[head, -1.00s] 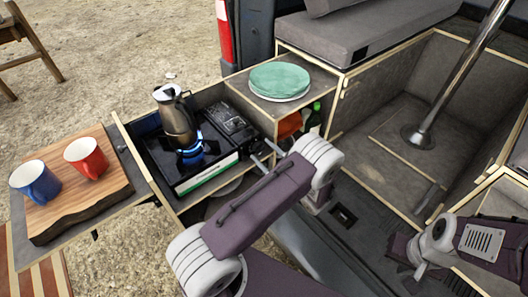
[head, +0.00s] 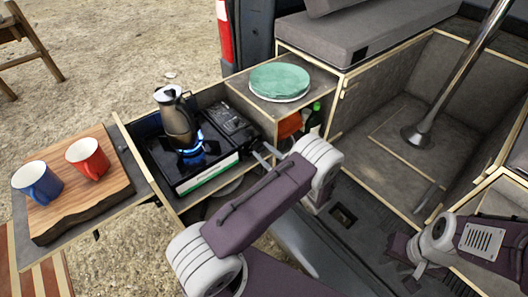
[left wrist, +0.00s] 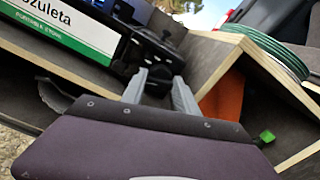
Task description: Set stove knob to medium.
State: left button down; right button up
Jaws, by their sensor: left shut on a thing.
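The portable stove (head: 205,150) sits in the pull-out, a blue flame (head: 192,152) burning under the metal coffee pot (head: 176,118). Its dark knob (left wrist: 157,84) is at the stove's right front end, seen in the left wrist view between my fingers. My left gripper (head: 263,155) reaches this end; its two grey fingers (left wrist: 158,92) are shut on the knob. The knob's pointer and marks cannot be read. My right arm is at the lower right of the head view, its gripper (head: 418,268) small and partly hidden, well away from the stove.
A wooden board (head: 82,205) with a blue mug (head: 37,181) and a red mug (head: 88,158) is left of the stove. A stack of green-topped plates (head: 280,82) stands on the cabinet behind. A bottle (head: 315,118) stands inside it. A metal pole (head: 460,70) rises at right.

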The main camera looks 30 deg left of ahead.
pick_arm(q)
jog(key=m+p, duration=0.1)
jog(key=m, duration=0.3)
jog(key=shift+w, duration=0.1)
jog(key=shift+m, duration=2.2)
jog(key=c, duration=0.9)
grip_release()
jog(key=shift+c, duration=0.2)
jog(key=v, duration=0.9)
jog(key=shift+b, duration=0.35)
